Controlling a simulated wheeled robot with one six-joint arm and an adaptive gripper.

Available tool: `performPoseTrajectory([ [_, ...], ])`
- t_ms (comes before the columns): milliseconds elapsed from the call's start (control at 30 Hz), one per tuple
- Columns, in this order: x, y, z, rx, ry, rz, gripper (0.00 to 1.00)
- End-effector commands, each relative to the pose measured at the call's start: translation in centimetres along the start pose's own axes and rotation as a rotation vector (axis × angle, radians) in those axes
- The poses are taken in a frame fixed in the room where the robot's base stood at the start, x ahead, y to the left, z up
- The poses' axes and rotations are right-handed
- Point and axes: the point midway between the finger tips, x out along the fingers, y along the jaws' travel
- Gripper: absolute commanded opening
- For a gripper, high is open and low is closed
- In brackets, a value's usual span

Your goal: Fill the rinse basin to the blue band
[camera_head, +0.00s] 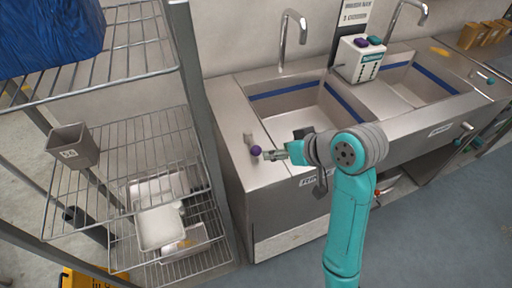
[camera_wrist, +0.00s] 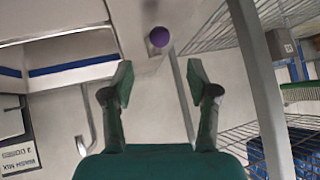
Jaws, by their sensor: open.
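A steel sink unit holds two basins with blue bands inside. The left basin (camera_head: 290,120) has its blue band (camera_head: 283,89) showing above a pale interior; I see no clear water surface. The front label (camera_head: 315,180) below it is partly covered by my arm and too small to read. A purple knob (camera_head: 256,150) sits on the left deck; it also shows in the wrist view (camera_wrist: 159,37). My gripper (camera_wrist: 160,84) is open and empty, its fingers spread either side of the line to the knob, which lies beyond the tips. In the head view my gripper (camera_head: 274,155) is just right of the knob.
A right basin (camera_head: 405,85) also has a blue band. Taps (camera_head: 283,45) rise behind both. A white dispenser (camera_head: 359,60) with purple and teal tops stands between them. A wire rack (camera_head: 150,150) stands close at left, holding a grey container (camera_head: 73,145).

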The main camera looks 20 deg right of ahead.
Motion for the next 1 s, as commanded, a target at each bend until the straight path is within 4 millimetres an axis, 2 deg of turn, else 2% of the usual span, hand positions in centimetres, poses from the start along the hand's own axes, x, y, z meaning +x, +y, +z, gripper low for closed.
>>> performPoseTrajectory([
  [100, -0.3, 0.1, -0.4, -0.009, -0.01, 0.0, 0.59],
  [233, 0.5, 0.0, -0.4, -0.01, -0.014, -0.002, 0.59],
  [700, 8.1, 0.0, -0.3, -0.01, -0.013, -0.001, 0.59],
  [833, 9.5, 0.1, -0.3, -0.01, -0.012, -0.001, 0.59],
  [1000, 10.3, 0.1, -0.3, -0.01, -0.01, 0.0, 0.59],
])
